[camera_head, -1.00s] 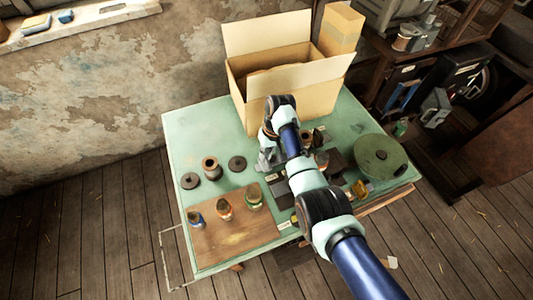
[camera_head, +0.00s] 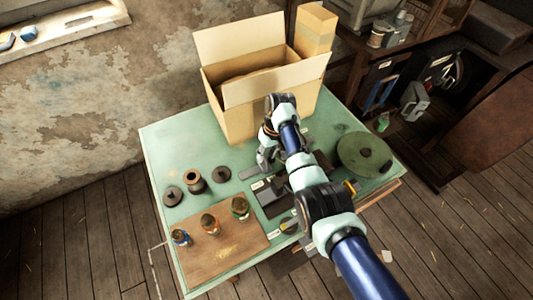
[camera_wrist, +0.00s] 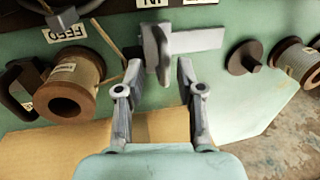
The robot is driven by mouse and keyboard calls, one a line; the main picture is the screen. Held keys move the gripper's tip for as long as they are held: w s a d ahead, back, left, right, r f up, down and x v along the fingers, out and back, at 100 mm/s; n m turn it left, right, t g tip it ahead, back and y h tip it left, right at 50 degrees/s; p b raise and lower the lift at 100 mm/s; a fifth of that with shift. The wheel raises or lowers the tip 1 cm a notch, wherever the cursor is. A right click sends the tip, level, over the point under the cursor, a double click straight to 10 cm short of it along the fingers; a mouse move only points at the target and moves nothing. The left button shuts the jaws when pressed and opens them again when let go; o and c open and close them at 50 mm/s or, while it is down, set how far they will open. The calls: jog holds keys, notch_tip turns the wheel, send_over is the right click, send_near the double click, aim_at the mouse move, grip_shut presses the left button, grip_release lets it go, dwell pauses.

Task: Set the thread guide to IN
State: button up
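The thread guide appears to be the grey upright tab (camera_wrist: 156,52) on a light grey flat plate (camera_wrist: 200,39) in the wrist view. A partly cut-off label (camera_wrist: 152,3) above it seems to read IN, upside down. My gripper (camera_wrist: 158,66) is open, one finger on each side of the tab's lower end. No clear contact shows. In the head view my gripper (camera_head: 264,162) is low over the table behind the black machine base (camera_head: 272,198), and my arm hides much of that area.
An open cardboard box (camera_head: 235,115) stands close behind my gripper. A FEED label (camera_wrist: 65,31) and a copper-coloured spool (camera_wrist: 70,88) are at left in the wrist view. A green disc (camera_head: 350,150) is right. A wooden board (camera_head: 225,250) with several jars lies front left.

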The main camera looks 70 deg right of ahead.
notch_tip(320, 180, up, 12)
jog(key=s+d, duration=0.1)
jog(key=shift+s+d, duration=0.25)
jog(key=shift+d, duration=0.15)
jog(key=shift+f, duration=0.1)
